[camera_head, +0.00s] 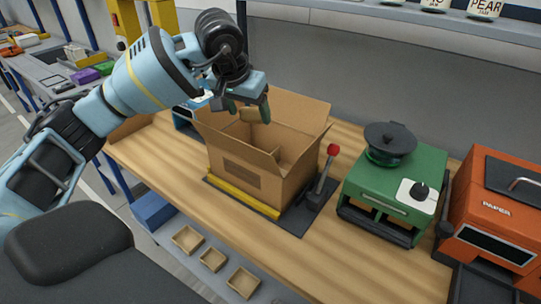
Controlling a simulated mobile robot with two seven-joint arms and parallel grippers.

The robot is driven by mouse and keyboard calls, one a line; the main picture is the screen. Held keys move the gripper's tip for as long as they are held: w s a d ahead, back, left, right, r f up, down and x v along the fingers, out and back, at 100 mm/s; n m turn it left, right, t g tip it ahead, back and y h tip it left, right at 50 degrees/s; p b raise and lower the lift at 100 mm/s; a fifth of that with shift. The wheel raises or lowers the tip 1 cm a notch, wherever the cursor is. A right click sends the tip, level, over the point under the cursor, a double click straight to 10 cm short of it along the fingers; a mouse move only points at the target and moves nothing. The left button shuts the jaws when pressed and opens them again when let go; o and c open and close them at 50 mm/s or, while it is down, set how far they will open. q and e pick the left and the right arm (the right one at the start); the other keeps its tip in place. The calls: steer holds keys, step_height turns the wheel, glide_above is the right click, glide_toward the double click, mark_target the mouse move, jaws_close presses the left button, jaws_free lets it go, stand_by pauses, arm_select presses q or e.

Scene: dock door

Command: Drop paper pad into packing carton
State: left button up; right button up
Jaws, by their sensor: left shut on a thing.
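The packing carton (242,181) stands open on the wooden bench, its flaps spread outward. My left gripper (248,108) is above the carton's opening, near its back left side, pointing down. It is shut on the paper pad (249,115), a small tan piece that shows between the fingers. The pad's colour is close to the cardboard behind it, so its edges are hard to make out. The carton's floor is mostly hidden by its front wall and flaps. My right gripper is not in view.
The carton sits on a dark base with a yellow bar (243,197) and a red-knobbed lever (333,151) at its right. A green machine (399,182) and an orange machine marked PAPER (497,215) stand farther right. Small trays (213,259) lie on a lower shelf.

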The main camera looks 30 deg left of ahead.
arm_select(q)
step_height(320, 180, down, 2)
steer(key=shift+r, duration=0.1)
steer(key=o, duration=1)
steer(key=shift+o, duration=0.2)
steer(key=shift+r, duration=0.15)
steer(key=shift+s+r, duration=0.15)
steer(key=shift+r, duration=0.25)
steer(key=v, duration=0.6)
steer(key=shift+s+r, duration=0.2)
steer(key=shift+r, duration=0.1)
